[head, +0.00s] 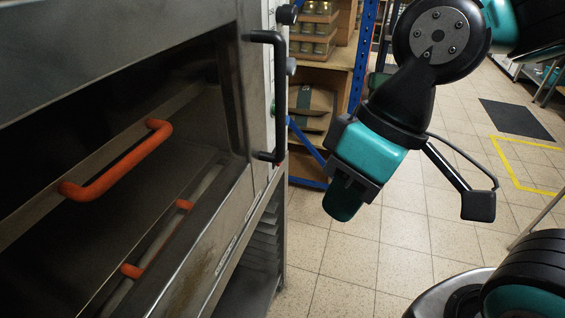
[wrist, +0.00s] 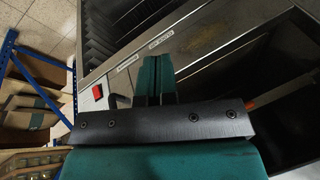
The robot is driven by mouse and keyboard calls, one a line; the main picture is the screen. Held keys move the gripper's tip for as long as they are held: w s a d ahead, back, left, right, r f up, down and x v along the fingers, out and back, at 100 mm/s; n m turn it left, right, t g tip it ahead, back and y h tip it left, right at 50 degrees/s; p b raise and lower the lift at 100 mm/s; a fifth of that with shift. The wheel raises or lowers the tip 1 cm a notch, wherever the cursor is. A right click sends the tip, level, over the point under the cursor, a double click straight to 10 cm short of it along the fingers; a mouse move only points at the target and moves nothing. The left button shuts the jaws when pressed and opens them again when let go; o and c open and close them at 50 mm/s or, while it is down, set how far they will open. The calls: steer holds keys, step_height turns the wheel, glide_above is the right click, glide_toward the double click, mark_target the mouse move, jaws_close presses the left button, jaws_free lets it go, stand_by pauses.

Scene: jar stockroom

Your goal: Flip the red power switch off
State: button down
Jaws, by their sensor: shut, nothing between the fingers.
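The red power switch (wrist: 97,92) shows in the wrist view as a small red square on the pale front panel, left of my gripper's fingers. Whether it is on or off is too small to tell.
The steel oven (head: 225,262) fills the left, with a black handle (head: 281,95) and dark knobs sticking out. Orange handles (head: 115,165) show in its dark interior. A blue-framed shelf (head: 360,60) with jars stands behind. Tiled floor (head: 400,240) is open to the right.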

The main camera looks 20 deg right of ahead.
steer(key=w+d+f+m+t, duration=0.2)
steer(key=w+f+m, duration=0.1)
steer(key=w, duration=0.4)
steer(key=w+d+f+m+t+h+b, duration=0.1)
steer(key=w+d+f+m+t, duration=0.1)
steer(key=w, duration=0.5)
steer(key=w+d+f+m+t+h, duration=0.1)
steer(key=w+d+f+m, duration=0.3)
steer(key=w+m, duration=0.4)
steer(key=shift+f+t+b, duration=0.3)
steer(key=shift+f+t, duration=0.4)
steer(key=shift+t, duration=0.1)
steer(key=shift+w+f, duration=0.1)
steer(key=w+a+r+p+x, duration=0.1)
steer(key=a+x, duration=0.1)
steer(key=x, duration=1)
steer(key=shift+a, duration=0.2)
